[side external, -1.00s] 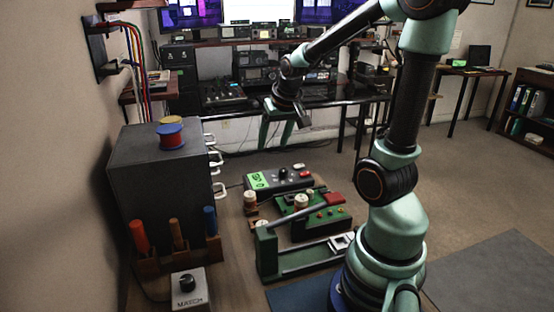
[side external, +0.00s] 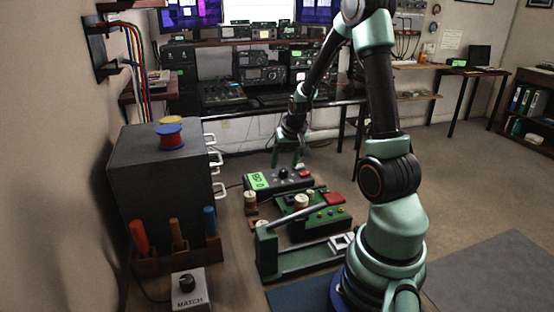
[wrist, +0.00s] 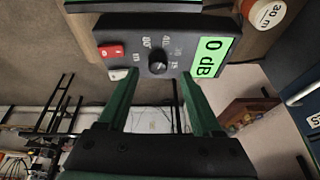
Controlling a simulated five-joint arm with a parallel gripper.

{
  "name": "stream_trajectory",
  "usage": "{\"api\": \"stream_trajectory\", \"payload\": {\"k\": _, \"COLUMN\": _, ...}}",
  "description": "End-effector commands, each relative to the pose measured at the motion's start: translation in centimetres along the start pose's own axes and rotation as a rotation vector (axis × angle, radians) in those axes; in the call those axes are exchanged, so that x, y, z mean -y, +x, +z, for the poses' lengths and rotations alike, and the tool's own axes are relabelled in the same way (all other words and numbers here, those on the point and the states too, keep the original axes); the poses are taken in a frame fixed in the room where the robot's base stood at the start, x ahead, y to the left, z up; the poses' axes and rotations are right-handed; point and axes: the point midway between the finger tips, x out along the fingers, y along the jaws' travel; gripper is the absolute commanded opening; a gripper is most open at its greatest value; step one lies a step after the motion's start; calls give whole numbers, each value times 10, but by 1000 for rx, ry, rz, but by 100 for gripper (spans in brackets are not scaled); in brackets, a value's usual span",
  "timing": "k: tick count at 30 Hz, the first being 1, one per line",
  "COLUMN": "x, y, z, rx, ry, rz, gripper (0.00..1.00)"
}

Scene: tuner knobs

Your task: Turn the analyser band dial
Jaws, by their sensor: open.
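The analyser is a dark box (side external: 292,186) with a lit green screen, a small black dial and a red button, in the middle of the bench in the side view. In the wrist view its black dial (wrist: 158,63) sits among partly upside-down numbers, and the green screen (wrist: 213,57) reads "0 dB" sideways. My gripper (side external: 286,165) is open, pointing down, just above the box. In the wrist view my gripper's (wrist: 158,77) fingers lie either side of the dial's line, with nothing between them. I cannot tell the gap between fingertips and dial.
A green key unit (side external: 318,217) with a red block stands nearer the camera, beside a green lever frame (side external: 300,258). A grey MATCH box (side external: 190,290) with a black knob is at front left. A dark drawer cabinet (side external: 160,165) stands at left. A "30 m" round cap (wrist: 265,12) is beside the analyser.

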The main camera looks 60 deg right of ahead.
Motion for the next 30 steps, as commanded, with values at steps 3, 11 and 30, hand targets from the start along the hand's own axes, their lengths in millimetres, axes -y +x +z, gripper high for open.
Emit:
{"api": "stream_trajectory", "payload": {"k": 3, "x": -1, "y": 15, "z": 1, "rx": 3, "ry": 0, "rz": 1, "gripper": 66}}
{"api": "stream_trajectory", "payload": {"k": 11, "x": -2, "y": 32, "z": 0, "rx": 0, "ry": 0, "rz": 2, "gripper": 66}}
{"api": "stream_trajectory", "payload": {"k": 30, "x": -1, "y": 34, "z": 0, "rx": -1, "ry": -2, "rz": 1, "gripper": 0}}
